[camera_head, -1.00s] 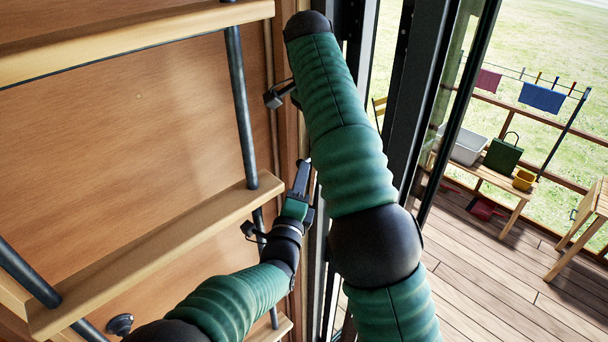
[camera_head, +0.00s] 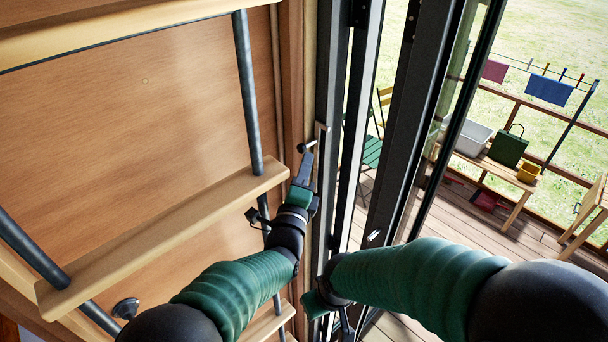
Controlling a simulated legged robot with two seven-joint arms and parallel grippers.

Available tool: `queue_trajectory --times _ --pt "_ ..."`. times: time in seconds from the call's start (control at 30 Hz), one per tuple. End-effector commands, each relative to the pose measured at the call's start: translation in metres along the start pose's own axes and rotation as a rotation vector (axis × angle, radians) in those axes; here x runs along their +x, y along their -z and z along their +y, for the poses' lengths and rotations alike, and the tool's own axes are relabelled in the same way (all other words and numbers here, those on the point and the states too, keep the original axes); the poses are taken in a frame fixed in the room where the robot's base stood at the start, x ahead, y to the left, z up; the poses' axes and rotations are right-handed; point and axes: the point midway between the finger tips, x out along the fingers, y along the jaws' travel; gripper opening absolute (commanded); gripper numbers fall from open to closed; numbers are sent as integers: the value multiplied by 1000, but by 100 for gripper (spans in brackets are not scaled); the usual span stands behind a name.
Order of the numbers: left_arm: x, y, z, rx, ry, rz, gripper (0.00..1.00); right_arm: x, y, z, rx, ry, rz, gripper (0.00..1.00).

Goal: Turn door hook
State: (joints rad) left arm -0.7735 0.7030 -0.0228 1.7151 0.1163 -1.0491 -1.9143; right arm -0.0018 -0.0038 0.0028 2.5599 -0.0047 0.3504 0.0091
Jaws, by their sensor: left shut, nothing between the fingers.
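A small metal door hook (camera_head: 307,146) with a rounded end sticks out to the left from the edge of the dark door frame (camera_head: 329,110). My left gripper (camera_head: 305,160) is shut and empty. It points up, with its fingertips just below the hook; I cannot tell whether they touch it. My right gripper (camera_head: 325,303) is low in front of the door frame, at the end of the arm coming from the right. Its fingers are turned away or hidden, so their opening does not show.
A wooden ladder (camera_head: 165,235) with dark metal rails stands against the wood wall on the left, close to my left arm. Beyond the glass doors, a deck holds a green chair (camera_head: 371,152), a bench (camera_head: 492,168) with containers, and a clothesline (camera_head: 530,70).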

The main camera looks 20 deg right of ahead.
Motion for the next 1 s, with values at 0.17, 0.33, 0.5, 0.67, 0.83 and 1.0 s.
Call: queue_trajectory --times 0.17,0.33,0.5,0.67,0.83,1.0 --pt "-30 4 8 0 0 2 0 29 -8 0 -4 0 -3 37" --pt "-82 6 9 1 2 1 0 61 -16 1 -2 0 -3 37" --pt "-130 5 6 0 3 1 0 85 -22 1 -1 0 -3 37" --pt "-157 4 3 1 2 0 0 96 -24 1 -1 1 -4 37" --pt "-165 3 1 2 0 0 0 97 -24 1 -1 1 -4 37" --pt "-165 4 1 2 0 1 0 96 -24 1 0 1 -3 37"
